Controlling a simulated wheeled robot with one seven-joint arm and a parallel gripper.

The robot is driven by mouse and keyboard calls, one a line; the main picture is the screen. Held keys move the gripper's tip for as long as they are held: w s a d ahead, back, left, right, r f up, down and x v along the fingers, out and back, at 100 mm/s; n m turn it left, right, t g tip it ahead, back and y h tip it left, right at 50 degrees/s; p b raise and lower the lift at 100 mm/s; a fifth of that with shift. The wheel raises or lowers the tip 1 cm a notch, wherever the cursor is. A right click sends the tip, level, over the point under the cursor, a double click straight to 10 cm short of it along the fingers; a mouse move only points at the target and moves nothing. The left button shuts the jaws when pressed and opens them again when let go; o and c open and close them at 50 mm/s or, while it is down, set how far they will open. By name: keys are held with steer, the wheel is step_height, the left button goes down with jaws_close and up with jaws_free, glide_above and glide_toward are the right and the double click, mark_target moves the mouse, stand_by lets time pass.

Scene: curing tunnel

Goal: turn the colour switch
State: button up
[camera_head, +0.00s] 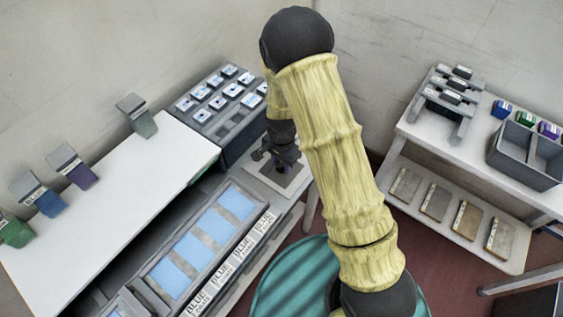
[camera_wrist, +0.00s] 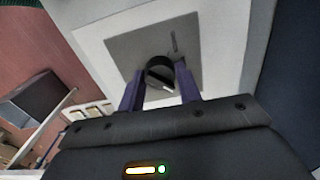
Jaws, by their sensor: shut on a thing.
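The colour switch is a round dark knob (camera_wrist: 160,73) with a pale pointer mark, set on a grey square plate (camera_wrist: 124,46) in the wrist view. My gripper (camera_wrist: 160,88) has its two purple fingers on either side of the knob, shut on it. In the head view my gripper (camera_head: 281,160) reaches down onto the switch plate (camera_head: 292,182), at the right end of the long machine. My gripper hides the knob there.
Blue panes (camera_head: 190,250) with "BLUE" labels line the machine's front. Coloured tags (camera_head: 80,172) stand along the white top. A white shelf table (camera_head: 415,130) with a grey bin (camera_head: 505,150) stands at right.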

mark_target(282, 163)
steer(key=n, duration=0.4)
steer(key=shift+n+b, duration=0.4)
steer(key=n, duration=0.4)
steer(key=shift+b, duration=0.3)
steer(key=shift+n, duration=0.3)
steer(key=o, duration=1)
steer(key=shift+r, duration=0.2)
step_height(282, 163, up, 17)
steer(key=b, duration=0.1)
steer(key=shift+b, duration=0.3)
